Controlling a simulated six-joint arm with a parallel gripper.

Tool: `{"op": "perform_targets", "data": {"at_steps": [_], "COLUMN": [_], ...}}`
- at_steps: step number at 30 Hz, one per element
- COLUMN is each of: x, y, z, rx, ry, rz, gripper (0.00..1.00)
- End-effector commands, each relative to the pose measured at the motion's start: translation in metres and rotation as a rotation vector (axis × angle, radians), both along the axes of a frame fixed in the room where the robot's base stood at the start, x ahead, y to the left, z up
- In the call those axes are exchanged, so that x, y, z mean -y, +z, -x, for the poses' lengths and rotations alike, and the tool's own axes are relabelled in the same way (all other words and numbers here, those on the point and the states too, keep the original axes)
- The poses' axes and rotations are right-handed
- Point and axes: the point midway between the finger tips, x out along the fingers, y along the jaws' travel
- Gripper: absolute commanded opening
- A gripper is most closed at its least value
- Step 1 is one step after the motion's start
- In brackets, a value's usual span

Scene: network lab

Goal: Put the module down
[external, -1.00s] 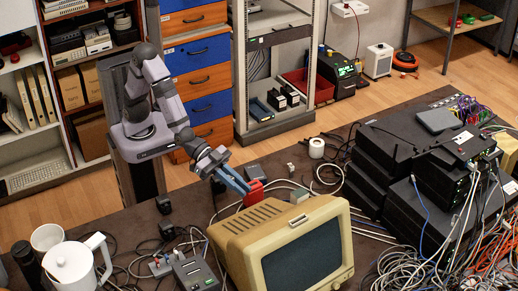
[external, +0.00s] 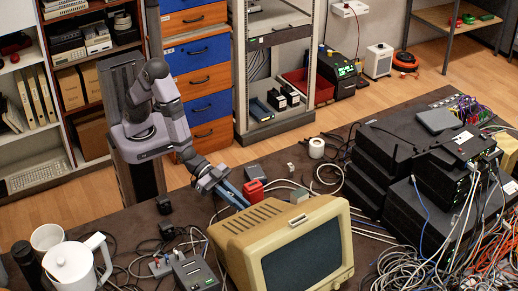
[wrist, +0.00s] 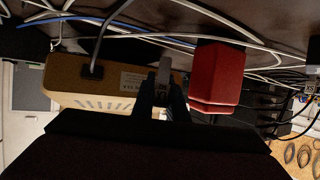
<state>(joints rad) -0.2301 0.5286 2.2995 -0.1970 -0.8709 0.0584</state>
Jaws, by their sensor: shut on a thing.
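My gripper (external: 246,204) is low over the table, behind the beige monitor and beside a red box. In the wrist view its two dark fingers (wrist: 166,96) are close together, shut on a small grey module (wrist: 164,68) that sticks out past their tips. The wrist view has the table (wrist: 285,30) at the top, and the module points toward it. I cannot tell if the module touches the table. In the external view I cannot make the module out.
The beige monitor (external: 240,226) stands right in front of the gripper. The red box (external: 254,190) is close by; the wrist view also shows it (wrist: 217,75). White and blue cables (wrist: 130,28) cross the table here. Black network devices (external: 385,145) are stacked at right.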

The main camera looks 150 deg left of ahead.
Motion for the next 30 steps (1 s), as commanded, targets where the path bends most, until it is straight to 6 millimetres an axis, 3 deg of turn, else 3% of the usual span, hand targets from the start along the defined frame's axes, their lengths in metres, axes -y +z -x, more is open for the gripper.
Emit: {"op": "perform_targets", "data": {"at_steps": [12, 27, 28, 30], "x": [0.0, 0.0, 0.0, 0.0], "y": [-0.038, -0.046, -0.045, -0.044], "z": [0.0, 0.0, 0.0, 0.0], "rx": [-0.002, 0.0, 0.0, 0.0], "ry": [0.0, 0.0, 0.0, 0.0], "rz": [0.0, 0.0, 0.0, 0.0], "gripper": [0.0, 0.0, 0.17, 0.31]}}
